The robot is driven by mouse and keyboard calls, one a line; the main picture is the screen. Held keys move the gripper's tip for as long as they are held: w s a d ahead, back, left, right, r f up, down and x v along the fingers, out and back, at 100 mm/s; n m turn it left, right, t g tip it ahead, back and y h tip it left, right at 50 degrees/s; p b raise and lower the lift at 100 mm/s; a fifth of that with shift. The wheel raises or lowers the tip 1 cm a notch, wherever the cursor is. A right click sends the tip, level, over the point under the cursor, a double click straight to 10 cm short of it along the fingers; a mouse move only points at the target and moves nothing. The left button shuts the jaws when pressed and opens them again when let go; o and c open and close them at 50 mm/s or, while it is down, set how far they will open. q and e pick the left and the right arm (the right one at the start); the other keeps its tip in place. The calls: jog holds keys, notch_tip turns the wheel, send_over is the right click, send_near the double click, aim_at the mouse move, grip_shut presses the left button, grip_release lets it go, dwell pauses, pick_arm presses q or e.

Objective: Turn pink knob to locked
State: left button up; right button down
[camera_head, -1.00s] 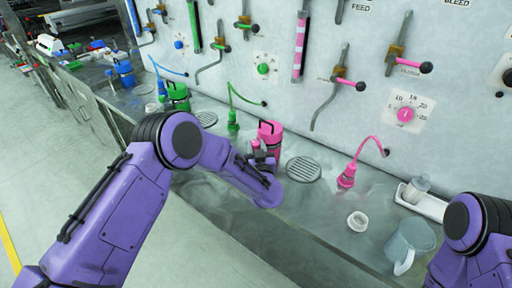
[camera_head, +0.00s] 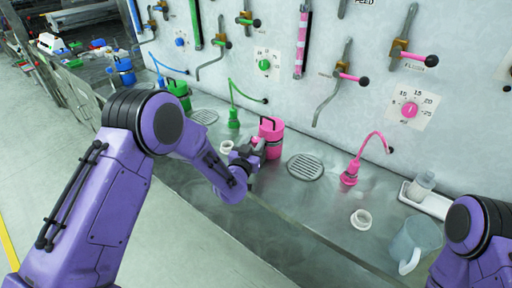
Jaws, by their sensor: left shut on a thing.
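A pink canister (camera_head: 271,135) with a dark handle on top stands upright on the steel counter by the wall. My left gripper (camera_head: 252,153) is at its left front side, shut on a small pink part there, apparently the canister's pink knob (camera_head: 258,143). The fingers cover most of that part, and its lock marking cannot be made out. A pink dial (camera_head: 409,110) with a number scale is on the wall at the right, away from both arms. My right arm shows at the lower right edge; its gripper is out of view.
A round drain grate (camera_head: 305,167) and a pink hose nozzle (camera_head: 349,177) are right of the canister. A white ring (camera_head: 361,219), a clear jug (camera_head: 414,243) and a white tray (camera_head: 427,199) stand further right. A green canister (camera_head: 179,94) is at the left.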

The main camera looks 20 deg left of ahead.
pick_arm(q)
jog(key=m+g+h+b, duration=0.2)
jog(key=m+h+b, duration=0.1)
jog(key=h, duration=0.1)
jog(key=a+m+g+h+b, duration=0.1)
jog(key=m+g+h+b, duration=0.2)
jog(key=m+h, duration=0.1)
jog(key=m+g+h+b, duration=0.3)
jog(key=m+h+b, duration=0.1)
jog(key=h, duration=0.2)
jog(key=shift+w+a+f, duration=0.2)
jog(key=shift+w+f, duration=0.1)
jog(key=shift+w, duration=0.1)
jog(key=shift+r+m+g+h+b, duration=0.15)
jog(key=shift+m+g+h+b, duration=0.5)
jog(key=shift+g, duration=0.55)
jog(key=shift+w+r, duration=0.1)
jog(key=o, duration=1)
jog(key=shift+o, duration=0.2)
jog(key=b+v, duration=0.2)
jog(key=v, duration=0.8)
jog(key=shift+a, duration=0.2)
